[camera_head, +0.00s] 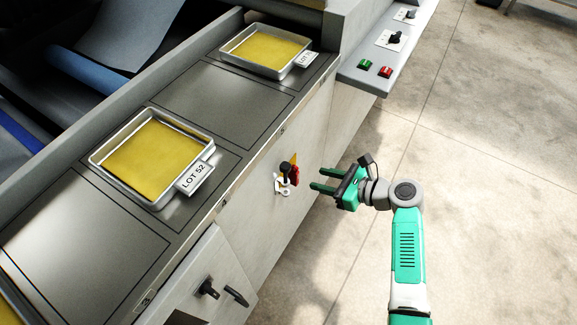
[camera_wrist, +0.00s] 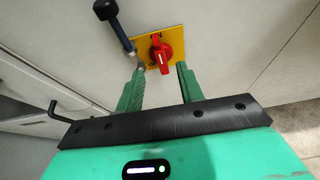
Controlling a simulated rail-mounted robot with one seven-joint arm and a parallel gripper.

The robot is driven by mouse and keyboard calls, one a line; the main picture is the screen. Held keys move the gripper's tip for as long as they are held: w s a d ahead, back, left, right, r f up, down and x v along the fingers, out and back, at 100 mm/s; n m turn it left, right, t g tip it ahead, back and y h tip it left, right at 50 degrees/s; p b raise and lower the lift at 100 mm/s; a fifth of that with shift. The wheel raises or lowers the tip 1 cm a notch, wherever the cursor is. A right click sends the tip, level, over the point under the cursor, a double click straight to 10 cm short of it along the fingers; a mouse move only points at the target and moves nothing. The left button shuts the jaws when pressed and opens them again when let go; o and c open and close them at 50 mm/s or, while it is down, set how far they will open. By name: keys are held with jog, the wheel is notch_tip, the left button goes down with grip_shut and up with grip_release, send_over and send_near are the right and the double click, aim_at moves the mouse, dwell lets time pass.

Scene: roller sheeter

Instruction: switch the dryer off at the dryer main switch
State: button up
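A red rotary switch (camera_head: 295,175) sits on a yellow plate (camera_head: 293,159) on the machine's pale side panel. No label naming it as the dryer main switch is readable. In the wrist view the red switch (camera_wrist: 160,54) and the yellow plate (camera_wrist: 146,44) show just beyond my fingertips. My gripper (camera_head: 314,179) is open and empty, its green fingers pointing at the panel. In the wrist view the fingertips (camera_wrist: 160,69) lie either side of the switch's lower part, apparently short of it. Contact cannot be told.
A black-ended rod (camera_wrist: 107,12) stands out beside the plate, close to my left finger. Lower left is a panel with a black knob (camera_head: 208,287) and handle (camera_head: 237,296). Above are a LOT 52 tray (camera_head: 102,170) and a control ledge (camera_head: 357,76). Floor at right is clear.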

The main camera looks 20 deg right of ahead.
aim_at(298, 174)
jog(key=b+x, duration=0.4)
jog(key=x, duration=0.2)
jog(key=shift+w+a+f, duration=0.1)
jog(key=shift+a+f, duration=0.1)
jog(key=shift+f, duration=0.1)
jog(key=shift+w+a, duration=0.4)
jog(key=shift+w, duration=0.05)
jog(key=shift+c, duration=0.5)
grip_shut()
